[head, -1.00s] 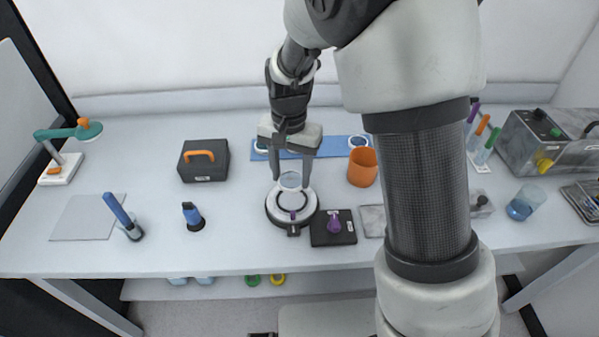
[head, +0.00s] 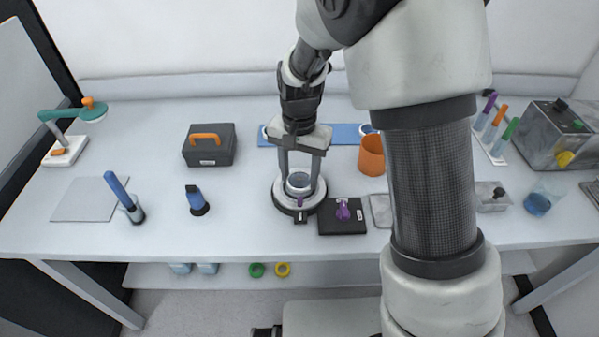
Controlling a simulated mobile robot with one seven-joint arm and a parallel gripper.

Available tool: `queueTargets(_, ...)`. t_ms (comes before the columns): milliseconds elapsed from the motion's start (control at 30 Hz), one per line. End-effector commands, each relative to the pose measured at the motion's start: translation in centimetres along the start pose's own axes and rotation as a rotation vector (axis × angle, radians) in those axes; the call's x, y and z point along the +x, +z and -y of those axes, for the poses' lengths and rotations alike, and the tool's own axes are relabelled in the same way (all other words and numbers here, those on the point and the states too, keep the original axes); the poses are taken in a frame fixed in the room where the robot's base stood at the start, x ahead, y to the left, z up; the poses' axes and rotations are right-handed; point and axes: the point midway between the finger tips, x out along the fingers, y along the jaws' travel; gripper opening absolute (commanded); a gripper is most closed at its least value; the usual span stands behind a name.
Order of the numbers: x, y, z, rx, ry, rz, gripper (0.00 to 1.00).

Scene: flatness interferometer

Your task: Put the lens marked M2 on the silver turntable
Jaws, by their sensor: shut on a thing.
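My gripper (head: 299,186) points down over the silver turntable (head: 279,198) near the middle of the bench. It is shut on a clear round lens (head: 298,181), one finger on each side. The lens is within the turntable's outline, at or just above its top; I cannot tell whether it touches. No marking on the lens is readable. A blue strip (head: 345,133) behind holds other round lenses, one near its right end (head: 370,128) and one near its left end, partly hidden by my gripper.
A dark case (head: 209,146) and a blue-and-black item (head: 196,199) are to the left. Bench between them is clear.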

Motion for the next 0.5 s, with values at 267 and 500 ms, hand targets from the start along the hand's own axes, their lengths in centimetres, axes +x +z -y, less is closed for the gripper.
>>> queueTargets(267, 0.27, -0.01, 0.01, 0.0, 0.0, 0.0, 0.21)
queueTargets(500, 0.64, 0.0, 0.01, 0.0, 0.0, 0.0, 0.21)
